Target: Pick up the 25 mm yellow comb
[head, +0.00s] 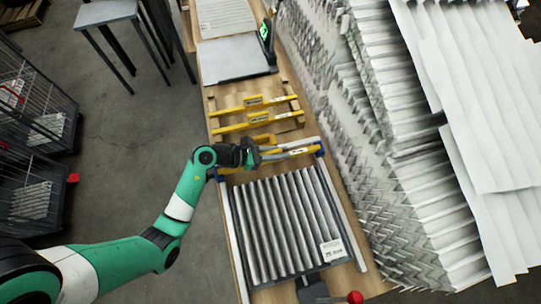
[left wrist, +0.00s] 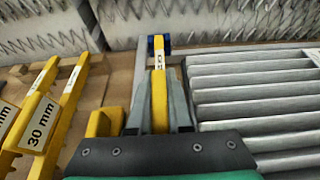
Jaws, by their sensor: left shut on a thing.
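A yellow comb (head: 301,151) with a white label lies across the far end of the pleated filter pack in the head view. It also shows in the left wrist view (left wrist: 159,85), pointing away between the grey fingers. Its label is too small to read. My left gripper (head: 277,155) is shut on this comb; its fingers also show in the left wrist view (left wrist: 159,112). I cannot tell whether the comb is clear of the frame beneath. Another yellow comb (left wrist: 35,125), labelled 30 mm, lies to the left. My right gripper is not in view.
The pleated filter (head: 283,220) sits in a metal-railed frame on the wooden bench. Two yellow combs (head: 252,103) rest on a wooden rack beyond. Tall stacks of pleated white filters (head: 410,130) crowd the right side. A grey panel (head: 233,58) lies farther back.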

